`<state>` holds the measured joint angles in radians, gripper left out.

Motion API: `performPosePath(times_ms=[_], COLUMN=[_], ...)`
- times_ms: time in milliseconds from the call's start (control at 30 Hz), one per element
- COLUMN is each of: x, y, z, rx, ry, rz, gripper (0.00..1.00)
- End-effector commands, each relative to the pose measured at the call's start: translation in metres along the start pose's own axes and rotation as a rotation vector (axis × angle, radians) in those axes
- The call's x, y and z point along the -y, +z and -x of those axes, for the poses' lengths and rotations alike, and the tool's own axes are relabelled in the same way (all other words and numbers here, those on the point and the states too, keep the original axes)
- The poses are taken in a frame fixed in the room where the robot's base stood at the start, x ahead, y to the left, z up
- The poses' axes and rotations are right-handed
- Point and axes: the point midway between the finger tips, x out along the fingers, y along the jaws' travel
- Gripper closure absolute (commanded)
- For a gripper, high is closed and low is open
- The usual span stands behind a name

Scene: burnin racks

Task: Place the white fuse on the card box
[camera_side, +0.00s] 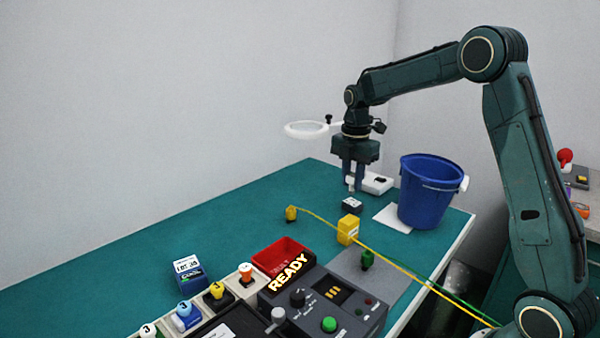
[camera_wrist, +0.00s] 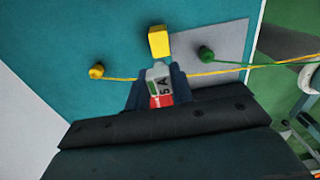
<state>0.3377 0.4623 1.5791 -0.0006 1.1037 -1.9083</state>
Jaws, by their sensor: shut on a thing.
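My gripper (camera_side: 354,186) points down over the far part of the green table. It is shut on the white fuse (camera_side: 351,188), whose small pale end shows between the fingertips. In the wrist view, between the fingers (camera_wrist: 157,92), a pale piece with "5A", green and red marks (camera_wrist: 160,82) shows; the fingers hide its sides. A blue box with a white printed top (camera_side: 187,272) stands at the near left. I cannot tell which is the card box.
A yellow block (camera_side: 348,229), yellow and green cables and a control panel (camera_side: 330,295) lie nearer. A blue bucket (camera_side: 430,192) stands right of my gripper, a white device (camera_side: 373,183) behind it. A red bin (camera_side: 282,255) is nearer.

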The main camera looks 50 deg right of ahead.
Motion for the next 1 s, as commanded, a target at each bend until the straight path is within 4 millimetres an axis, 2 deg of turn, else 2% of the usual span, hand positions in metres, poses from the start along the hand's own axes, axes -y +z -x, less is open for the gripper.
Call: performPosePath(times_ms=[33, 200, 567, 900, 1000], x=[0.000, 0.000, 0.000, 0.000, 0.000], y=[0.000, 0.000, 0.000, 0.000, 0.000], z=[-0.010, -0.030, -0.039, -0.073, -0.078], rx=[-0.001, 0.000, 0.000, -0.001, 0.000], ry=[-0.004, -0.001, 0.000, -0.002, -0.001], rz=[0.000, 0.000, 0.000, 0.000, 0.000], gripper=[0.99, 0.99, 0.99, 0.99, 0.99])
